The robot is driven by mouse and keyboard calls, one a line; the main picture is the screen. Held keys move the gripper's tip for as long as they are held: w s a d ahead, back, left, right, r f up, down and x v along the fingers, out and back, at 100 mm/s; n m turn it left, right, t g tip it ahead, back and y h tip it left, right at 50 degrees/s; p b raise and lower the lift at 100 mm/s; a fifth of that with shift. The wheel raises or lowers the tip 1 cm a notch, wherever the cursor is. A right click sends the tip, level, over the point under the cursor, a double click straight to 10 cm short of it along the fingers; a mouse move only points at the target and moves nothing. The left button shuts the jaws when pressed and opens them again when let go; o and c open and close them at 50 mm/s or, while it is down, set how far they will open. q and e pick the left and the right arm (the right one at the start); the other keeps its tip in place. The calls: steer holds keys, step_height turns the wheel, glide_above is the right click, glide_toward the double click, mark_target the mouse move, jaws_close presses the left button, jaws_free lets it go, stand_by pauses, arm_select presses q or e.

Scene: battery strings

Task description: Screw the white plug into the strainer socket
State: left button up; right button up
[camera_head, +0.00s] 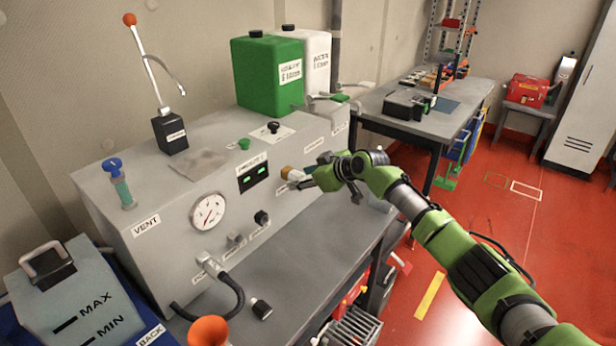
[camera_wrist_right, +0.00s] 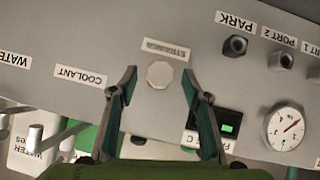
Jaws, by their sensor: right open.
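In the right wrist view, a pale hexagonal plug (camera_wrist_right: 160,75) sits at the grey panel beside the upside-down STRAINER label (camera_wrist_right: 166,49). The strainer socket itself is not visible, and I cannot tell how deep the plug sits. My right gripper (camera_wrist_right: 159,82) is open, with one dark green finger on each side of the plug and gaps between. In the head view my right gripper (camera_head: 312,181) is at the front panel of the grey console (camera_head: 150,262), right of the green-lit display; its hand and fingers largely hide the plug area. My left gripper is not in view.
The pressure gauge (camera_head: 208,211), black PARK fitting (camera_head: 262,218) and a hose (camera_head: 238,290) are left of my right gripper. A green canister (camera_head: 268,75) and white canister (camera_head: 317,60) stand behind. The bench (camera_head: 300,262) below is mostly clear.

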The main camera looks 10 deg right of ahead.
steer(key=v, duration=1.2)
steer(key=s+a+f+g, duration=0.1)
steer(key=s+a+f, duration=0.2)
steer(key=s+f, duration=0.4)
steer(key=s+a+f+m+g+h, duration=0.1)
steer(key=s+a+f, duration=0.3)
steer(key=s+f, duration=0.3)
steer(key=s+a+f+g, duration=0.2)
steer(key=s+a+f, duration=0.1)
steer(key=s+f, duration=0.4)
steer(key=s+d+f+m+g+h, duration=0.1)
steer(key=s+d+m+h, duration=0.15)
steer(key=s, duration=0.55)
steer(key=s+d+f+m+h, duration=0.1)
steer(key=s+d+f, duration=0.15)
steer(key=s, duration=0.55)
steer(key=s+d+m+g+h, duration=0.1)
steer(key=s+d+m, duration=0.15)
steer(key=s, duration=0.55)
step_height(320, 180, down, 32)
steer(key=s+g+b, duration=0.1)
steer(key=s+b, duration=0.1)
steer(key=b, duration=0.2)
steer(key=s+d+f+g+b, duration=0.1)
steer(key=s+d+f+b, duration=0.2)
steer(key=s+f, duration=1.4)
steer(key=shift+d+f+n+g, duration=0.3)
steer(key=shift+d+f, duration=0.15)
steer(key=shift+w, duration=0.1)
steer(key=shift+c, duration=0.3)
